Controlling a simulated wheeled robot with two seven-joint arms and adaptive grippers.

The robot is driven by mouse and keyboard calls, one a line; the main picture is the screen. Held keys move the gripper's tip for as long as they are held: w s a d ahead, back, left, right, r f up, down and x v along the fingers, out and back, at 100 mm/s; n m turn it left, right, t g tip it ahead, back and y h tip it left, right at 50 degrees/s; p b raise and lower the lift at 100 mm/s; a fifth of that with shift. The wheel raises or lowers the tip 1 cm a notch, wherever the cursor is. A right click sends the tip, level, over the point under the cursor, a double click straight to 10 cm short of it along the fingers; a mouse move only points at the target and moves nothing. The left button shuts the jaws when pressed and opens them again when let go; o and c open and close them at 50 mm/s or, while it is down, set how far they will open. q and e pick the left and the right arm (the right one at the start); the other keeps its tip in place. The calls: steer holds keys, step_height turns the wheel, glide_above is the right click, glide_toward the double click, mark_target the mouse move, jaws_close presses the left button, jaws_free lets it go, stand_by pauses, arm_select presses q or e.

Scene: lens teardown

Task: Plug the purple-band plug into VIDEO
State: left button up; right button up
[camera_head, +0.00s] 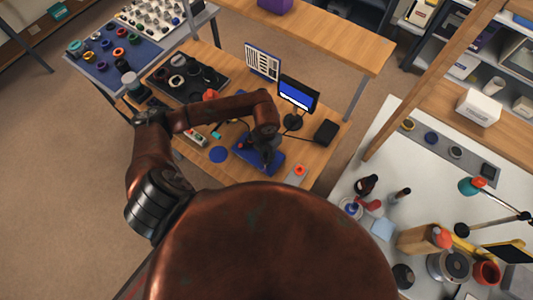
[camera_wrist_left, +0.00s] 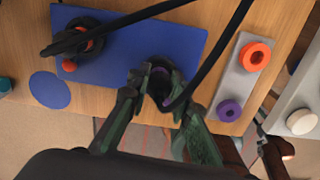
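The purple-band plug (camera_wrist_left: 160,86) is black with a purple ring, at the lower edge of the blue mat (camera_wrist_left: 125,65) in the left wrist view. My left gripper (camera_wrist_left: 159,84) has a finger on each side, seemingly shut on it. A black cable runs up and right from the plug. I cannot tell whether the plug rests on the mat or is lifted. A grey strip (camera_wrist_left: 238,82) to the right carries a purple ring (camera_wrist_left: 229,110) and an orange ring (camera_wrist_left: 256,56); no lettering is readable. My right gripper is not in view.
A small monitor (camera_head: 298,95), a label board (camera_head: 263,61) and a black box (camera_head: 326,132) stand behind the mat. Black trays (camera_head: 190,75) are at the table's far left.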

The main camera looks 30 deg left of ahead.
arm_select(q)
steer(key=o, duration=0.5)
step_height(320, 180, up, 12)
stand_by(0.6)
steer(key=shift+s+a+f, duration=0.1)
steer(key=shift+s, duration=0.05)
stand_by(0.3)
